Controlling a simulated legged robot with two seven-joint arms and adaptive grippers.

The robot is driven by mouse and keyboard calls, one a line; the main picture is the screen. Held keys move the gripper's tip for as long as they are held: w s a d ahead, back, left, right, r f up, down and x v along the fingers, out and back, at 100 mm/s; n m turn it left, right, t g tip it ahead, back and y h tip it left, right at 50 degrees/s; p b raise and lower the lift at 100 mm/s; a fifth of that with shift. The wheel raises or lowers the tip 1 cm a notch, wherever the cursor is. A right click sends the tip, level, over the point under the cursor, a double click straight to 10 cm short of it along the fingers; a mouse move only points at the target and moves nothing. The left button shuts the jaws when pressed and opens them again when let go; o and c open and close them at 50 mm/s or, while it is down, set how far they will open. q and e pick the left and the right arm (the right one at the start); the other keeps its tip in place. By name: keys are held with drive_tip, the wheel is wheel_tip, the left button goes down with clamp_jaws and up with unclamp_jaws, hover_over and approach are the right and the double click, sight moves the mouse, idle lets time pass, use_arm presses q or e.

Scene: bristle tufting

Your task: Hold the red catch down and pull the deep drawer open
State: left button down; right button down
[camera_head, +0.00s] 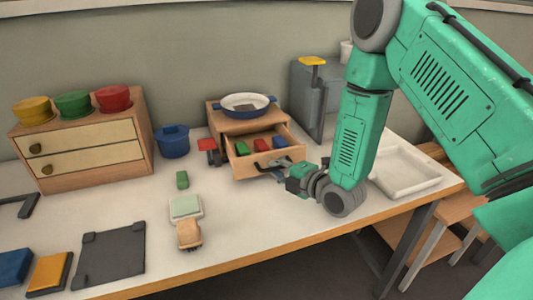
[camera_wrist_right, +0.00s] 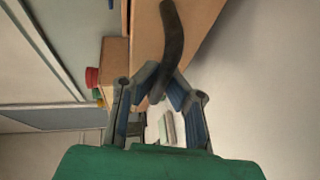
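The wooden drawer unit (camera_head: 222,122) stands at the back of the table. Its deep drawer (camera_head: 243,166) is pulled out, with red, green and blue blocks inside. The red catch (camera_head: 206,144) sits on a dark mount at the unit's left side; nothing touches it, and I cannot tell if it is down. My right gripper (camera_head: 283,168) is at the drawer front. In the right wrist view its fingers (camera_wrist_right: 162,90) close on the dark curved drawer handle (camera_wrist_right: 172,35). My left gripper is not in view.
A blue-rimmed pan (camera_head: 245,103) sits on the unit. A blue pot (camera_head: 173,142) and a two-drawer chest (camera_head: 85,152) with coloured bowls stand left. A grey box with a yellow-topped lever (camera_head: 312,61) stands behind; a white tray (camera_head: 410,171) lies right. Small blocks lie in front.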

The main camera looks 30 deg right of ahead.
drive_tip(key=shift+s+a+f, duration=0.15)
drive_tip(key=shift+s, duration=0.85)
drive_tip(key=c, duration=1.6)
unclamp_jaws()
drive_tip(key=shift+d, duration=0.2)
drive_tip(key=v, duration=1.2)
drive_tip(key=shift+d+f, duration=0.15)
drive_tip(key=shift+d, duration=0.05)
drive_tip(key=shift+a, duration=0.1)
